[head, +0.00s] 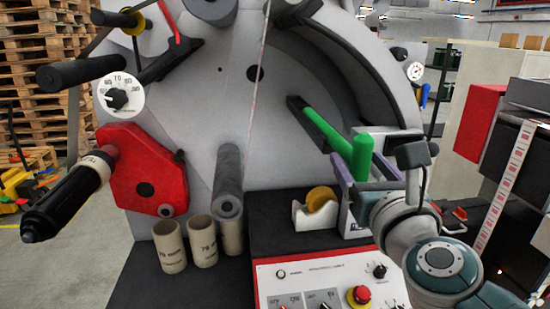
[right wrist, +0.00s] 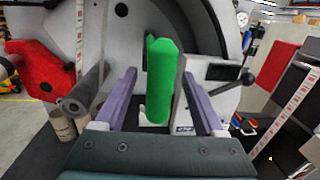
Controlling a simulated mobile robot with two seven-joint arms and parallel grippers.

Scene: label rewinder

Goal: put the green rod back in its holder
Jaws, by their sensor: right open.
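The green rod (head: 362,158) stands about upright at the right of the machine, beside my right gripper (head: 360,178). In the right wrist view the green rod (right wrist: 160,85) shows in the gap between the two purple fingers of my right gripper (right wrist: 160,78). The fingers are open, with a visible gap on each side of the green. A slanting green bar (head: 327,130) with a dark end runs from the machine face towards the rod; I cannot tell whether they join. The rod's lower end is partly hidden. My left gripper is not in view.
A white tape dispenser (head: 315,215) with a yellow roll stands left of my gripper. The control panel (head: 325,275) with a red button lies in front. Several cardboard cores (head: 202,240) stand at the left. Grey and red cabinets (head: 480,120) are at the right.

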